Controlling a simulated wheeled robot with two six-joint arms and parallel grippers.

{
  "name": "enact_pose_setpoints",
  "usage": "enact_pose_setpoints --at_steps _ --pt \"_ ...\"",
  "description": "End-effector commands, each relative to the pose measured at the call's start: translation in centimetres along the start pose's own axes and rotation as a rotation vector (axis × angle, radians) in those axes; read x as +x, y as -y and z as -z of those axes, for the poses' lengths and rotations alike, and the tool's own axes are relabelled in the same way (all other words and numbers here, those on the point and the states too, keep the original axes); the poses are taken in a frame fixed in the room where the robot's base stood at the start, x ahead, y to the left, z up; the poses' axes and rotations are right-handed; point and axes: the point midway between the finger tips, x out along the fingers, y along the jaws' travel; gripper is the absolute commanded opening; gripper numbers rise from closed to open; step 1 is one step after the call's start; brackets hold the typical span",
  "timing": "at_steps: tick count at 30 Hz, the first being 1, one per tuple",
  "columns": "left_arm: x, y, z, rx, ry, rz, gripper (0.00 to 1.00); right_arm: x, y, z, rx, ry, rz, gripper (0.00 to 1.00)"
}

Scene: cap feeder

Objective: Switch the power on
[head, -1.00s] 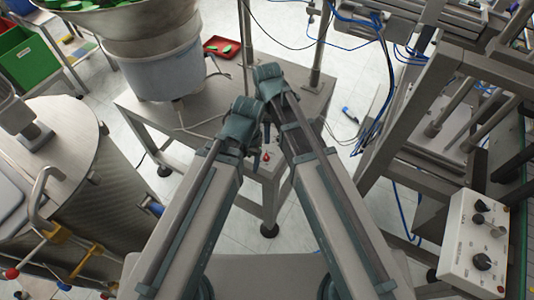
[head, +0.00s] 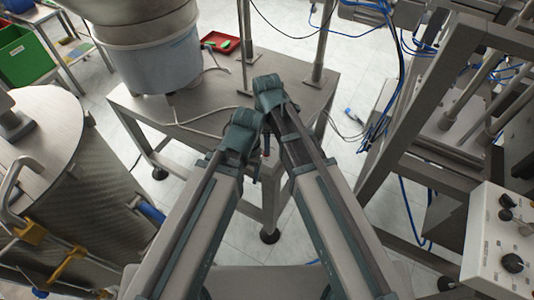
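A pale control box (head: 490,235) with dark knobs is at the lower right and is cut off by the right edge. A large black knob (head: 513,263) sits low on its face, with smaller knobs above. I cannot tell which control is the power switch. Neither gripper's fingers can be made out; both are hidden behind the arm links. Both arms are well left of the control box.
A steel table (head: 190,108) carries a large feeder bowl with a bucket-like base (head: 150,62) and a red tray (head: 220,41). A metal drum (head: 100,190) stands at left. A steel frame (head: 415,110) with blue hoses is at right. Floor shows between table and frame.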

Motion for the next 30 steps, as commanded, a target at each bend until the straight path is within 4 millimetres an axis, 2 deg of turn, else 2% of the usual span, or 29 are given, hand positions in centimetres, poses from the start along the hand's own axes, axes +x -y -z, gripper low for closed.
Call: enact_pose_setpoints --at_steps 1,6,10,19,30 --pt "1.5 -0.1 0.1 0.0 0.0 0.0 0.71 1.5 0.0 0.0 0.0 0.0 0.0 0.68" --pt "3.3 -0.3 0.2 0.0 0.0 0.0 0.71 3.4 0.0 0.0 0.0 0.0 0.0 0.68" --pt "3.9 -0.4 0.2 0.0 0.0 0.0 0.71 3.9 0.0 0.0 0.0 0.0 0.0 0.68" --pt "3.8 -0.4 0.2 0.0 0.0 0.0 0.71 3.8 0.0 0.0 0.0 0.0 0.0 0.66" --pt "3.8 -0.4 0.2 0.0 0.0 0.0 0.71 3.8 0.0 0.0 0.0 0.0 0.0 0.0"
